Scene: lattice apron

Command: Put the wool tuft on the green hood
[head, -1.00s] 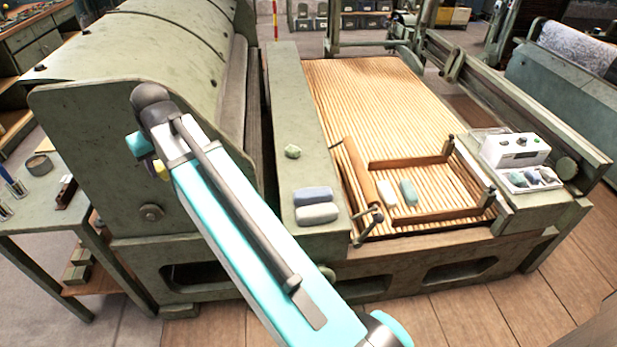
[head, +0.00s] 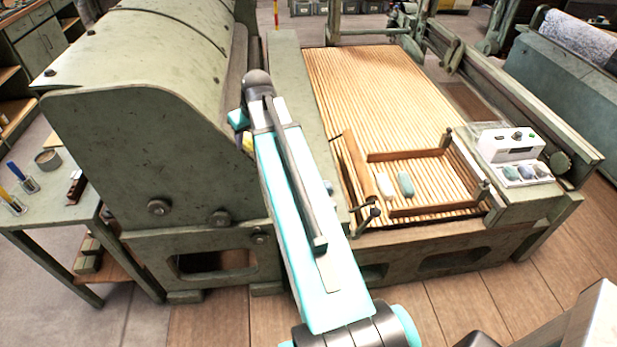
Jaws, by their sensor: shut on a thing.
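The green hood (head: 150,50) is the large, worn, curved cover at the left, above a flat green side panel. Two wool tufts lie on the slatted apron inside a wooden frame: a cream one (head: 385,185) and a grey-green one (head: 405,184). Which tuft the task means is not clear. My arm rises from the bottom centre to a dark joint in front of the hood's right side. My gripper is hidden behind the arm, so its jaws and anything in them are unseen.
The slatted apron (head: 375,85) fills the middle right. A white box (head: 510,143) with a tray of several tufts (head: 525,173) stands on the right ledge. A side table (head: 55,210) with a tin (head: 48,160) is at the left.

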